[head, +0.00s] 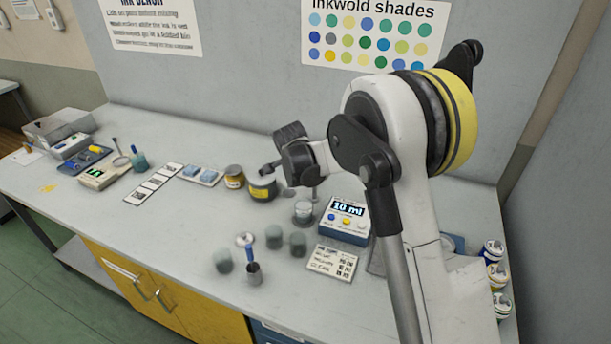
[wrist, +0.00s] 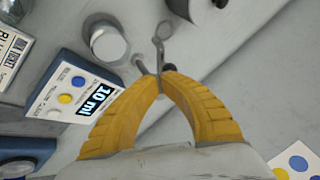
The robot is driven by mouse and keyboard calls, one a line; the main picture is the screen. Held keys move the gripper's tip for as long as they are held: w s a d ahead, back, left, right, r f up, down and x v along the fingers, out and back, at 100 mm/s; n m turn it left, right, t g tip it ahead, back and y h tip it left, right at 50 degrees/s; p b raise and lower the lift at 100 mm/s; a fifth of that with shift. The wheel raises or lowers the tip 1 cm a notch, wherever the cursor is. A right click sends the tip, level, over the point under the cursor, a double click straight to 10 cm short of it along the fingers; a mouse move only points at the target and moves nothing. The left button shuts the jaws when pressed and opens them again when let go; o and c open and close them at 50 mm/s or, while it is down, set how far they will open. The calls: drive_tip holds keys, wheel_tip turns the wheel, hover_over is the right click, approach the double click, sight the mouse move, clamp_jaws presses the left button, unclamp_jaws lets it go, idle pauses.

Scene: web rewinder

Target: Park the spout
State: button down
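The spout, a thin grey metal rod with a rounded end, shows in the wrist view (wrist: 161,38) beyond my fingertips. My gripper (wrist: 160,78) has its two yellow fingers drawn together at the rod's near end, and the rod comes out from between the tips. The exact contact is hidden by the fingers. The blue and white dispenser (head: 346,220) has a lit "10 ml" display and also shows in the wrist view (wrist: 88,92). A grey round cup (head: 303,211) stands beside it. In the head view my arm's end hides most of the spout and the fingers.
Paint cans (head: 494,277) line the right edge. The bench's left front stretch is clear.

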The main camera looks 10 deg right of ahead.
drive_tip(key=w+m+h, duration=0.1)
drive_tip(key=m, duration=0.1)
drive_tip(key=w+a+m+g+h, duration=0.1)
drive_tip(key=w+m, duration=0.1)
drive_tip(key=m, duration=0.1)
drive_tip(key=shift+w+a+g+h+p, duration=0.1)
drive_tip(key=shift+a+g+h+p, duration=0.1)
drive_tip(key=shift+g+h+p, duration=0.1)
drive_tip(key=w+m+g+h, duration=0.1)
drive_tip(key=w+m, duration=0.1)
drive_tip(key=shift+w+m+p, duration=0.1)
drive_tip(key=shift+m+p, duration=0.2)
drive_tip(key=shift+m, duration=0.1)
drive_tip(key=shift+w, duration=0.1)
drive_tip(key=shift+d, duration=0.1)
idle(0.3)
